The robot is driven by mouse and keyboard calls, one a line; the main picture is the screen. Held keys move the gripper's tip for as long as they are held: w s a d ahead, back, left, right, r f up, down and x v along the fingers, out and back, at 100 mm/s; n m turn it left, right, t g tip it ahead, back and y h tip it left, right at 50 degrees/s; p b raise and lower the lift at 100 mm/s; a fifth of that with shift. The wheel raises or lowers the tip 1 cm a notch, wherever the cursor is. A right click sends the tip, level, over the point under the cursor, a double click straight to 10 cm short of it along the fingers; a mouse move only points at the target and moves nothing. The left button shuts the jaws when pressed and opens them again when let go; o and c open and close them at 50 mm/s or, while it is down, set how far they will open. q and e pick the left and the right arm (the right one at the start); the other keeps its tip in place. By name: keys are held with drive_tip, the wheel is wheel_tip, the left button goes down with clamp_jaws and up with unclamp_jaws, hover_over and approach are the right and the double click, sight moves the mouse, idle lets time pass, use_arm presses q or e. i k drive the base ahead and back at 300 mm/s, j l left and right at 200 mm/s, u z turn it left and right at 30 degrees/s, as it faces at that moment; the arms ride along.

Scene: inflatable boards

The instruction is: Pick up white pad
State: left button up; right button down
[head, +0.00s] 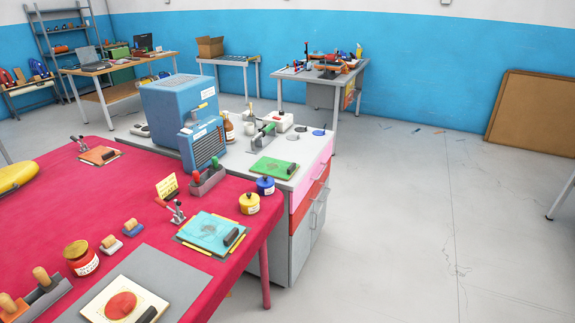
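A white or cream square pad (96,306) with a red round patch and a black roller-like piece on it lies on a grey mat (178,276) at the near edge of the red-covered table. The picture's bottom edge cuts off the mat and comes close to the pad's lower corner. It is the only mostly white pad I can make out; other pads are light blue (205,229), green (274,167) and orange (99,155). Neither of my grippers shows in the head view.
The red table (150,228) also holds jars, wooden-handled tools, small clamps and a yellow inflatable piece (15,176). A blue machine (178,108) stands on the adjoining white-topped cabinet (312,148). Open floor (410,225) lies to the right; benches stand along the back wall.

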sight(110, 246)
drive_tip(key=u, duration=1.4)
